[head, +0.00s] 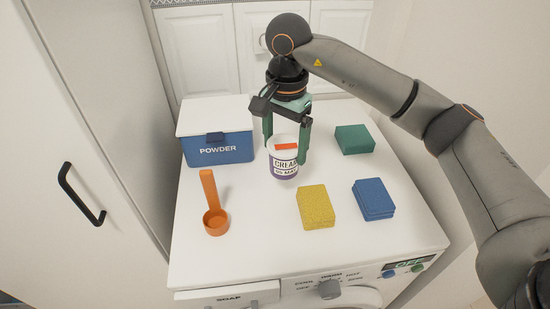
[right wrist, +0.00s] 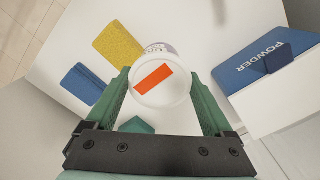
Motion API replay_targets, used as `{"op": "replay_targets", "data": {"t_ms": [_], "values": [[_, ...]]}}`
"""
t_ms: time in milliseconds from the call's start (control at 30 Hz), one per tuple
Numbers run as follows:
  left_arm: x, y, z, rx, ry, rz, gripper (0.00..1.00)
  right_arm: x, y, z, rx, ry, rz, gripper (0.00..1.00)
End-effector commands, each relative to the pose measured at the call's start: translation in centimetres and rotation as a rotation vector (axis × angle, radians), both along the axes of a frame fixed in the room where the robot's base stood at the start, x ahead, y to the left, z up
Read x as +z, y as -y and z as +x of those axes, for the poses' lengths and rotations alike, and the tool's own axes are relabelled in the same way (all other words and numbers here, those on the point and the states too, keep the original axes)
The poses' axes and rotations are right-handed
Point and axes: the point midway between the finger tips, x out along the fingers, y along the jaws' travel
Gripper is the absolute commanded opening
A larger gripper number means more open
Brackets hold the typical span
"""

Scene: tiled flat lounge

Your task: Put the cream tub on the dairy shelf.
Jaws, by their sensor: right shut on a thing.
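The cream tub (head: 284,166) is white and purple with lettering on its side and an orange mark on its lid. It is upright on or just above the white washing machine top (head: 255,250); I cannot tell which. My right gripper (head: 287,150) comes down from above and is shut on the tub, one green finger on each side. In the right wrist view the tub's lid (right wrist: 160,98) sits between the two fingers. My left gripper is not in view. No dairy shelf shows in these views.
A blue and white POWDER box (head: 218,148) stands behind left. An orange scoop (head: 215,221) lies at left. Yellow (head: 316,206), blue (head: 373,199) and green (head: 354,139) sponges lie at right. A tall white door with a black handle (head: 80,193) borders the left.

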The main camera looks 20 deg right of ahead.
Motion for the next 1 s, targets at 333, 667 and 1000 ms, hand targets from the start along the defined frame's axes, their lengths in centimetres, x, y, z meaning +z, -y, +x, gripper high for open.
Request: {"op": "replay_targets", "data": {"t_ms": [333,667,1000], "values": [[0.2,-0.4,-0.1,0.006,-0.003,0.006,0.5,-5.1,-0.3,4.3,0.001,0.0,0.0,0.16],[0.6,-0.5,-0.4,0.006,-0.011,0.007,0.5,-8.1,-0.3,5.0,0.002,-0.004,0.0,0.16],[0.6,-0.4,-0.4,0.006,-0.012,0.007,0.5,-9.1,-0.3,5.1,0.002,0.001,0.0,0.16]]}}
